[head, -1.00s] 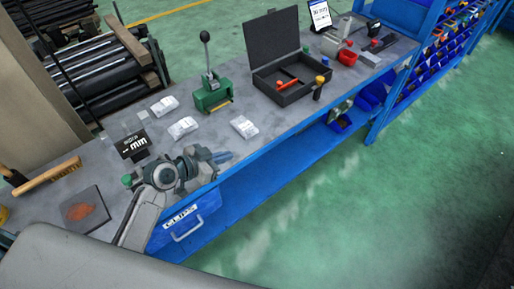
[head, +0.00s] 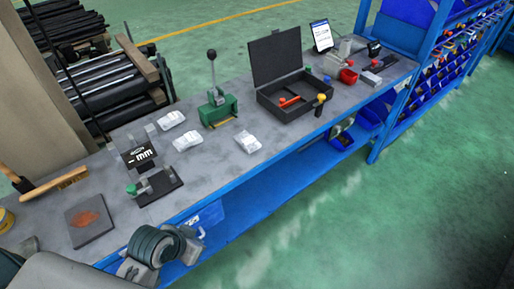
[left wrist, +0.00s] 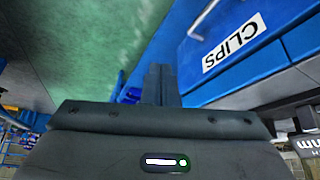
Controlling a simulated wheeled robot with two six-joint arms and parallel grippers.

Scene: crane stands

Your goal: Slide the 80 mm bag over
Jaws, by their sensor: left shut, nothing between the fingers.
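Three small pale bags lie flat on the grey bench: one at the back (head: 172,119), one just in front of it (head: 187,141), and one farther right near the front edge (head: 248,142). Their print is too small to tell which is the 80 mm bag. My left gripper (head: 188,246) is at the bench's front edge, low and left of the bags, well apart from them. In the left wrist view its fingers (left wrist: 160,85) are together and hold nothing. My right gripper is not in view.
A black stand with a "mm" display (head: 138,155) stands left of the bags. A green press (head: 217,108) and an open black case (head: 277,80) stand behind and right. A blue drawer marked CLIPS (left wrist: 235,45) is near my left gripper, under the bench.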

